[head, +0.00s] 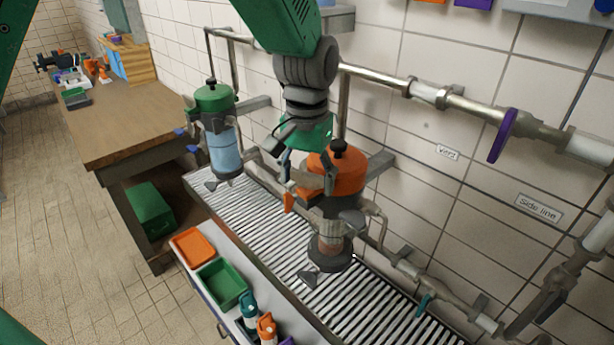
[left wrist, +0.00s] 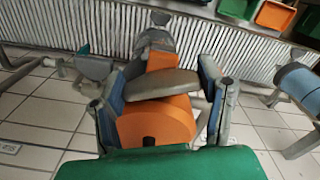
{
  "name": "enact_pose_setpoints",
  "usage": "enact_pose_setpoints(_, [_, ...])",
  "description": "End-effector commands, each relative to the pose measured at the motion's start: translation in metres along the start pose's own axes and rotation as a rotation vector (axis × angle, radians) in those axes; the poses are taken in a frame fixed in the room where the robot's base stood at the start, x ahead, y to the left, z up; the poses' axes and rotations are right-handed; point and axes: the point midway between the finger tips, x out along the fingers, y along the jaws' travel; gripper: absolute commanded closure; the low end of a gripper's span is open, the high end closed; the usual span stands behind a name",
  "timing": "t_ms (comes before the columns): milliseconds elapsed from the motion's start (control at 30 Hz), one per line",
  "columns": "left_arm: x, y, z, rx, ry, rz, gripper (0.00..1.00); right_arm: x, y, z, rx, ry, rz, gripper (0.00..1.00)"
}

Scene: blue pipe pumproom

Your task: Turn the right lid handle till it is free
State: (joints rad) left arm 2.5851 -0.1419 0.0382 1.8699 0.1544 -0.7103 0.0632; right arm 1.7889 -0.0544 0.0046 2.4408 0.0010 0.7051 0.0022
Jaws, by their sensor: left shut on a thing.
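The right vessel has an orange lid (head: 347,176) with a black knob on top, above a grey and brown body (head: 331,240) on the slatted bench. My left gripper (head: 305,172) reaches down from above and is shut on the handle. In the left wrist view, its blue-padded fingers (left wrist: 160,98) stand on both sides of the grey handle (left wrist: 163,83), over the orange lid (left wrist: 155,122). The exact contact is partly hidden. My right gripper is not in view.
A vessel with a green lid (head: 213,97) stands to the left on the slatted bench (head: 265,220). Pipes with a purple valve handle (head: 503,135) run along the tiled wall. Orange (head: 193,247) and green (head: 222,284) trays and bottles stand in front. A wooden table (head: 125,110) is at left.

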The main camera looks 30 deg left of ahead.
Motion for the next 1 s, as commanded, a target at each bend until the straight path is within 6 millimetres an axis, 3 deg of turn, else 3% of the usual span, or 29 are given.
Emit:
enact_pose_setpoints(67, [-0.001,-0.001,-0.002,-0.001,0.004,0.0,0.67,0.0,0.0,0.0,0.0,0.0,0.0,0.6])
enact_pose_setpoints(100, [-0.001,-0.001,-0.002,0.0,0.004,0.0,0.25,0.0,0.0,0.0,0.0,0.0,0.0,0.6])
enact_pose_setpoints(133, [-0.001,-0.001,-0.002,0.0,0.004,0.0,0.17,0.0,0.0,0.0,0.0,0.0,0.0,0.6])
enact_pose_setpoints(400, [-0.002,-0.001,0.0,0.001,0.002,0.0,0.17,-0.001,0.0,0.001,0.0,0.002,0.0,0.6])
enact_pose_setpoints(533, [-0.011,-0.001,0.0,0.001,0.003,0.0,0.17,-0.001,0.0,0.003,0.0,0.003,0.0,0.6])
enact_pose_setpoints(1000, [-0.102,0.0,-0.003,0.001,0.004,0.001,0.17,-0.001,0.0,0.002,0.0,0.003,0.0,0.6])
